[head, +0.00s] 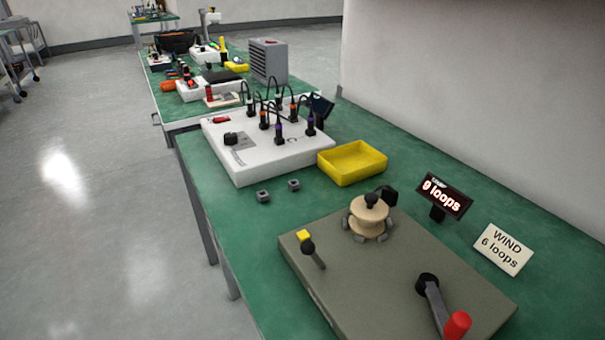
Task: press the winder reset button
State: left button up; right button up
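The winder (345,285) is a flat olive-grey base at the front right of the green bench. A small yellow block (303,235), which looks like a button, sits at its left back corner. A black-knobbed lever (311,252) stands just in front of it, close by. A tan spool (369,218) stands at the back, and a crank with a red handle (457,325) is at the front right. A display (443,196) behind the winder reads "9 loops". Neither of my grippers is in view.
A sign (502,248) reads "WIND 6 loops". A yellow tray (352,163) and a white panel (262,158) with several plugged cables lie farther back. Two small grey blocks (263,196) (294,185) lie before them. The floor (90,220) at left is clear.

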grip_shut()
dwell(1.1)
